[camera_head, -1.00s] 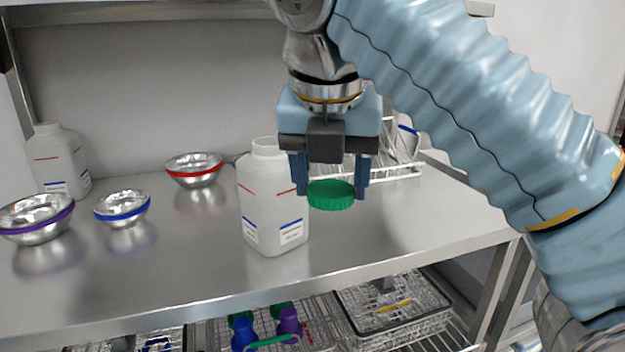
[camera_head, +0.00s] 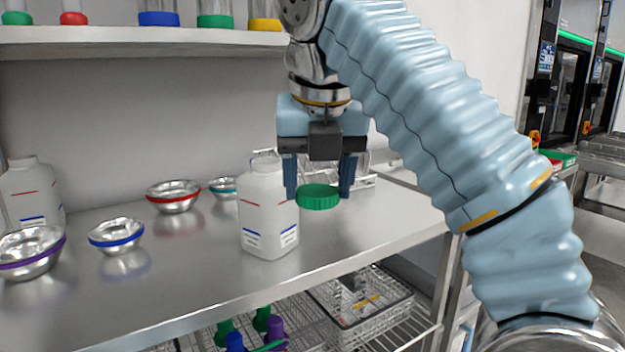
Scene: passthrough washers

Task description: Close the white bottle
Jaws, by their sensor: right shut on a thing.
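The white bottle (camera_head: 267,218) stands upright on the steel table, with red and blue marks on its sides. Its mouth is uncapped and partly beside my gripper's body. My left gripper is not in view.
Steel bowls with purple (camera_head: 30,252), blue (camera_head: 117,235) and red (camera_head: 173,196) rims stand on the table's left. A wire rack (camera_head: 360,180) is behind my gripper. A shelf (camera_head: 130,42) hangs above. The table's right front is clear.

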